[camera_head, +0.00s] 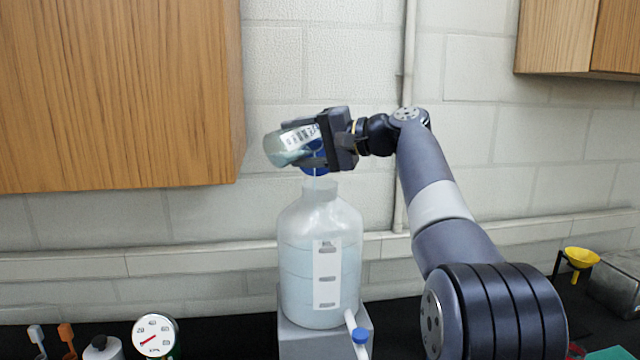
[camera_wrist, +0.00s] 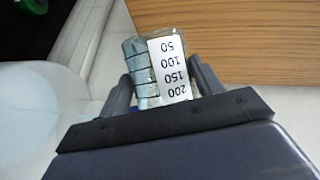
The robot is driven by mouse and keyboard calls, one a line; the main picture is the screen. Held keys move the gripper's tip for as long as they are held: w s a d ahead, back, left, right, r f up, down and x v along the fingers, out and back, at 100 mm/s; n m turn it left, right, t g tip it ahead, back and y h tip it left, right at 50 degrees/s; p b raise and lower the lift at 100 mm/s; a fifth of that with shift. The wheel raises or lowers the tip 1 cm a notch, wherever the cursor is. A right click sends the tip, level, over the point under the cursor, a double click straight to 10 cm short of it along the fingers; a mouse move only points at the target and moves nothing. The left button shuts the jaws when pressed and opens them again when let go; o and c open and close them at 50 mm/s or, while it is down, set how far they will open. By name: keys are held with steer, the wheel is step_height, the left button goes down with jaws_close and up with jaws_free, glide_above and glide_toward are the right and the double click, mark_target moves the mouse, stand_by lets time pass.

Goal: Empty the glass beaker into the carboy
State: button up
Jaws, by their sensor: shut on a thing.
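My gripper (camera_head: 312,142) is shut on the glass beaker (camera_head: 283,147) and holds it above the carboy. The beaker is clear, with a white volume label and pale teal liquid inside, and it is tipped well over on its side. In the wrist view the beaker (camera_wrist: 142,70) sits between both fingers, its printed numbers upside down. The carboy (camera_head: 346,255) is a translucent bottle with a white scale strip and pale blue liquid. Its open neck (camera_head: 320,190) is just below the gripper. A faint pale streak shows between beaker and neck; the beaker's lip is partly hidden.
The carboy stands on a grey block (camera_head: 300,342) with a blue-tipped spigot (camera_head: 360,336) at its front. A wooden cabinet (camera_head: 120,95) hangs left of the beaker. A round gauge (camera_head: 154,337) and a yellow funnel (camera_head: 581,258) are on the dark bench.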

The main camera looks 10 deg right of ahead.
mark_target(303, 129)
steer(key=shift+m, duration=0.3)
steer(key=shift+w+d+r, duration=0.15)
steer(key=shift+r, duration=1.2)
steer(key=shift+w+d+r, duration=0.1)
steer(key=shift+d+r, duration=0.05)
steer(key=shift+r, duration=1.4)
